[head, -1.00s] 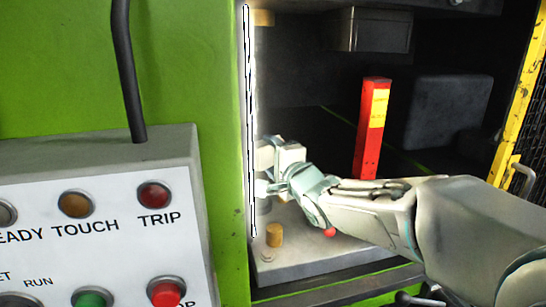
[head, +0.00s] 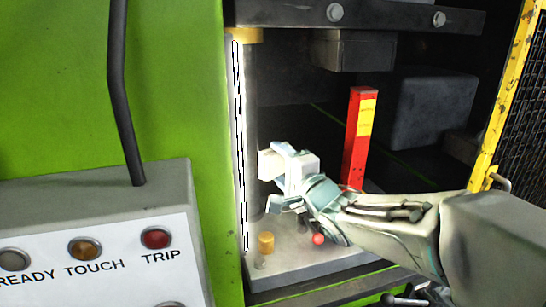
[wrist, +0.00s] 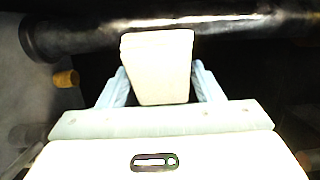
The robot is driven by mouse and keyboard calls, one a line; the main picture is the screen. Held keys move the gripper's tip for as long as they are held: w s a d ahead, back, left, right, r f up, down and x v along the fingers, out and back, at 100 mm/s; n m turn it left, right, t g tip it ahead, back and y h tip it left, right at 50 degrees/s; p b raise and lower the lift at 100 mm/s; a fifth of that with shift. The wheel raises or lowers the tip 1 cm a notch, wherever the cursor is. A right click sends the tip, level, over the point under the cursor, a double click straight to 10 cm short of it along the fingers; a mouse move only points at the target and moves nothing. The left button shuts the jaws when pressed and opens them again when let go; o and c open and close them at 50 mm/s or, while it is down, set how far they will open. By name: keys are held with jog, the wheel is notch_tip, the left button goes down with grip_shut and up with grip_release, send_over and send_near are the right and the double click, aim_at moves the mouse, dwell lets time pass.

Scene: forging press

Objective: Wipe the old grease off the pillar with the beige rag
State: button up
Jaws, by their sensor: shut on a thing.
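The pillar (head: 252,110) is a dark upright column just inside the green frame in the head view. In the wrist view the pillar (wrist: 235,24) runs across the top as a dark, shiny cylinder with a wider flange at its left end. My gripper (head: 278,180) is beside the pillar's lower part, shut on the beige rag (wrist: 157,68). The rag (head: 268,165) looks like a pale block, its front end at the pillar's near side. I cannot tell whether it touches. No grease patch can be made out.
A red post (head: 356,150) with a yellow label stands right of my gripper. A short yellow-brown peg (head: 266,243) and a red knob (head: 318,239) are below it. A control panel (head: 95,250) is at left, a yellow-framed mesh guard (head: 505,90) at right.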

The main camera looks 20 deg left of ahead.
jog(key=shift+s+d+r, duration=0.3)
jog(key=shift+s+d, duration=0.2)
jog(key=shift+d, duration=0.15)
jog(key=s+a+b+v, duration=0.1)
jog(key=b+v, duration=0.2)
jog(key=v, duration=1.1)
jog(key=s+a+b+v, duration=0.1)
jog(key=b+v, duration=0.2)
jog(key=v, duration=1.2)
jog(key=shift+s+b, duration=0.35)
jog(key=shift+s, duration=0.2)
jog(key=shift+r, duration=0.1)
